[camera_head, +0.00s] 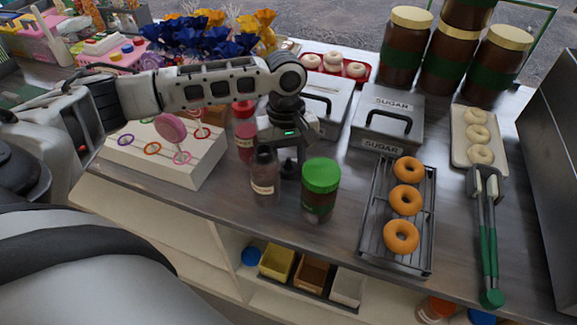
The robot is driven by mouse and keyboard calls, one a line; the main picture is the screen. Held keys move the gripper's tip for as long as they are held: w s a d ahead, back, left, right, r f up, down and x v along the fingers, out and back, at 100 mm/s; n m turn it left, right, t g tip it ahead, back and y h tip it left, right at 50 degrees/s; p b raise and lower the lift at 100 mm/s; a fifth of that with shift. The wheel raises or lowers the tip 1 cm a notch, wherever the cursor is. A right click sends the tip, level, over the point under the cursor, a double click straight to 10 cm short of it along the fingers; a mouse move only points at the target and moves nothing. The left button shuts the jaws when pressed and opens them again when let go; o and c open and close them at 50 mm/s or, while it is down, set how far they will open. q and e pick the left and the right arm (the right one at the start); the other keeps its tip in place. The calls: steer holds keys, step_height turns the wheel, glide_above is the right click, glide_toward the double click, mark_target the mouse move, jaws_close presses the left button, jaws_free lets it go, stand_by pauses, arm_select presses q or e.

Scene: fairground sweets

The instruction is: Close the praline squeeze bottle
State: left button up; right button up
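The praline squeeze bottle (265,181), a brownish see-through bottle with a pale label and a dark top, stands upright near the counter's front edge. Whether its top is closed cannot be made out. My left gripper (284,166) points down right behind and beside the bottle's top. One dark finger shows just right of the bottle; the other is hidden or merges with the dark top. I cannot tell whether the gripper touches the bottle. My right gripper is not in view.
A green-lidded jar (319,192) stands close to the right of the bottle. A red bottle (245,136) stands behind it. A white ring-toss board (166,158) is at left. A doughnut rack (367,225) and green-handled tongs (488,240) lie right. Sugar boxes (388,118) stand behind.

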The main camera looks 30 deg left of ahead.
arm_select(q)
steer(key=shift+r, duration=0.1)
step_height(320, 180, up, 9)
steer(key=shift+r+p, duration=0.1)
steer(key=shift+p, duration=0.2)
steer(key=shift+r, duration=0.3)
